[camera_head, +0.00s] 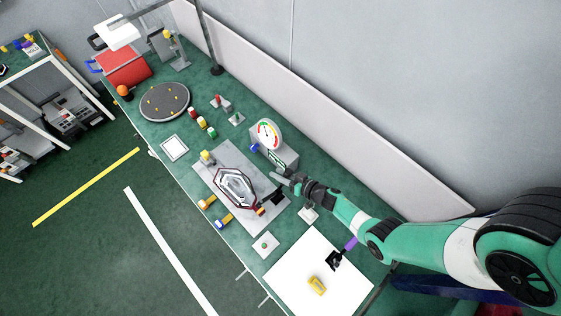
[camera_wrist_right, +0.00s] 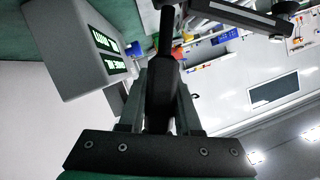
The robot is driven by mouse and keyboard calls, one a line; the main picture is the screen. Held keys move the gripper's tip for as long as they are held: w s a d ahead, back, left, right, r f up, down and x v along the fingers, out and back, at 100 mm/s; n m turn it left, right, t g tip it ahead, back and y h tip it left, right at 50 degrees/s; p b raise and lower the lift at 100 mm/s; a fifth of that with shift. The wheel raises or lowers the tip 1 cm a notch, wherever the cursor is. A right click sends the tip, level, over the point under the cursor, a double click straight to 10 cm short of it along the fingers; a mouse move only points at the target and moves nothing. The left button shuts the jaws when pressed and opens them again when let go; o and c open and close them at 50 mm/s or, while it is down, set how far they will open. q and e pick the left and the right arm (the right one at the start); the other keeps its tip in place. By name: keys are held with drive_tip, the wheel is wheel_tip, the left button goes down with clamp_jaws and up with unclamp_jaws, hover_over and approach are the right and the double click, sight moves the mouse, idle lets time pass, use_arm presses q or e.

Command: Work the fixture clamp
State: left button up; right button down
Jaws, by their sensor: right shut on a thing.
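A tail lamp (camera_head: 236,188) with a dark red rim lies in the fixture on a grey plate (camera_head: 262,224). My right gripper (camera_head: 285,181) is at the plate's right edge, beside the grey display box. In the right wrist view, my right gripper (camera_wrist_right: 158,95) is shut on a black clamp handle (camera_wrist_right: 165,55) that stands up between its fingers. In the head view, a dark clamp part (camera_head: 275,197) shows just below the gripper, by the lamp's right end. The handle itself is mostly hidden there. My left gripper is in neither view.
The grey box (camera_head: 285,146) with a green display carries a round dial (camera_head: 268,133) close behind the gripper. A white sheet (camera_head: 290,278) with a yellow part (camera_head: 316,285) lies to the lower right. A round tray (camera_head: 166,101) is farther left. A low wall runs behind the bench.

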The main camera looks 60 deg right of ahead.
idle(0.4)
drive_tip(key=c, duration=0.6)
unclamp_jaws()
drive_tip(key=p+v, duration=0.6)
drive_tip(key=v, duration=0.5)
drive_tip(key=shift+s+r, duration=0.2)
drive_tip(key=shift+s, duration=0.1)
drive_tip(key=shift+a, duration=0.1)
